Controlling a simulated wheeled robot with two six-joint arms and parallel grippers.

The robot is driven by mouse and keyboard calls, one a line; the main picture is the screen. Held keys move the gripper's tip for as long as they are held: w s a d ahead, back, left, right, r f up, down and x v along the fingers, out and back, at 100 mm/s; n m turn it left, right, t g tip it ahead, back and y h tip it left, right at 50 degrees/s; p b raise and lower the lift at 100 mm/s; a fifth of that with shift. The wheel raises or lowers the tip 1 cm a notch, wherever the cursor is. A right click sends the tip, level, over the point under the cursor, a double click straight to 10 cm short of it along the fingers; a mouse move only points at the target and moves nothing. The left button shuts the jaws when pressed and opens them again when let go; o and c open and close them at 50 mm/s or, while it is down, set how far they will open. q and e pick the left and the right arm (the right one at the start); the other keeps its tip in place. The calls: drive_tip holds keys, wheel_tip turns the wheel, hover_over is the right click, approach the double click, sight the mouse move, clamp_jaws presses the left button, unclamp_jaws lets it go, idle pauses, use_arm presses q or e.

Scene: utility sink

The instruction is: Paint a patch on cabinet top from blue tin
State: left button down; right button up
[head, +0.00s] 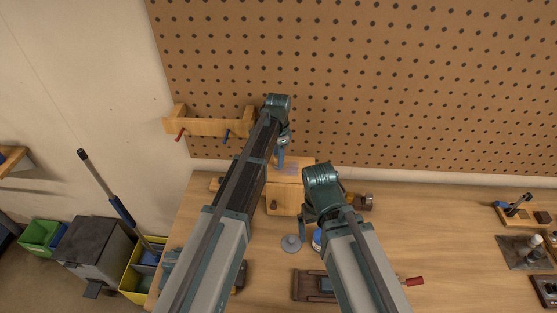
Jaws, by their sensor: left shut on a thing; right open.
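The small wooden cabinet (284,201) with a dark knob stands on the bench against the pegboard. Its top (302,164) is partly covered by my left arm, and a faint bluish area shows on it. My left gripper (282,147) is over the cabinet top, shut on a slim blue thing (281,158), probably the brush; its tip reaches down to or near the top. The blue tin (317,239) stands on the bench in front of the cabinet, partly hidden by my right arm. My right gripper (308,221) is open and empty beside the tin.
A grey round lid-like thing (291,244) lies left of the tin. A brown block-like tool (312,286) lies at the front, with a red handle (412,282) to its right. A wooden rack (212,125) hangs on the pegboard. The bench's right-middle is clear.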

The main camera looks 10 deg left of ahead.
use_arm(q)
drive_tip(key=shift+w+d, duration=0.1)
drive_tip(key=shift+w+d, duration=0.1)
drive_tip(key=shift+d, duration=1.75)
drive_tip(key=shift+d, duration=1.85)
drive_tip(key=shift+r, duration=0.1)
